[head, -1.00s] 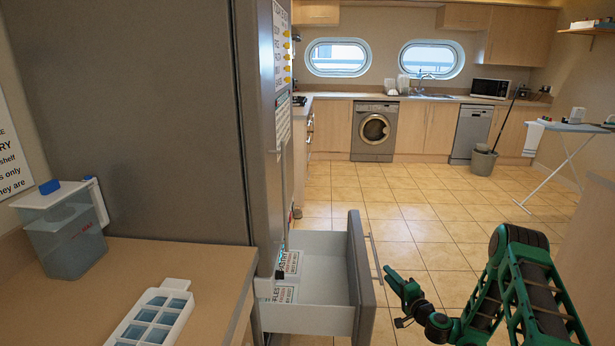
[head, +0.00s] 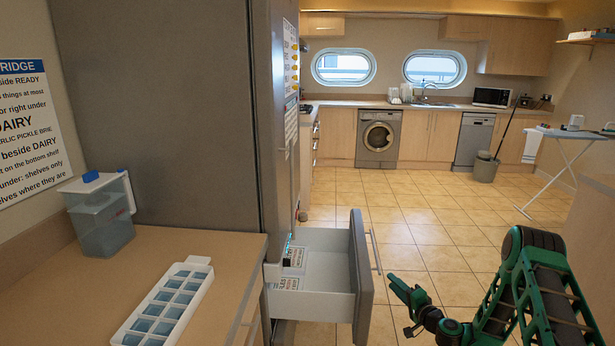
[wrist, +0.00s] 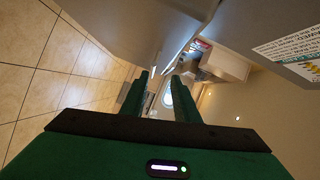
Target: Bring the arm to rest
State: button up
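My green and black arm (head: 540,285) reaches in from the lower right of the head view, bent at its elbow. My gripper (head: 406,288) is at the arm's end, in front of and to the right of the pulled-out drawer (head: 363,280), apart from its handle. In the wrist view the two green fingers of my gripper (wrist: 160,80) stand apart with a gap between them. Nothing shows held in the gap.
The open drawer juts from the tall grey fridge (head: 160,120). A counter (head: 225,250) at left bears an ice tray (head: 165,305) and a lidded clear container (head: 100,215). An ironing board (head: 570,150) stands at right.

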jog(key=s+a+r+n+g+y, duration=0.2)
jog(key=s+a+r+n+g, duration=0.15)
jog(key=r+n, duration=0.35)
jog(key=s+d+r+n+g+h, duration=0.1)
jog(key=s+d+r+n+g, duration=0.1)
jog(key=s+r+g, duration=0.4)
jog(key=s+d+r+g+h, duration=0.25)
jog(key=s+d+r, duration=0.3)
jog(key=s, duration=0.65)
jog(key=s+d+r+g+h, duration=0.1)
jog(key=s+d+r+h, duration=0.3)
jog(key=s+r, duration=0.55)
jog(key=s+d+r+m+g, duration=0.1)
jog(key=s+m, duration=0.3)
jog(key=s, duration=2)
jog(key=shift+s+d+r+g, duration=0.2)
jog(key=shift+r+g, duration=0.3)
jog(key=shift+g, duration=0.4)
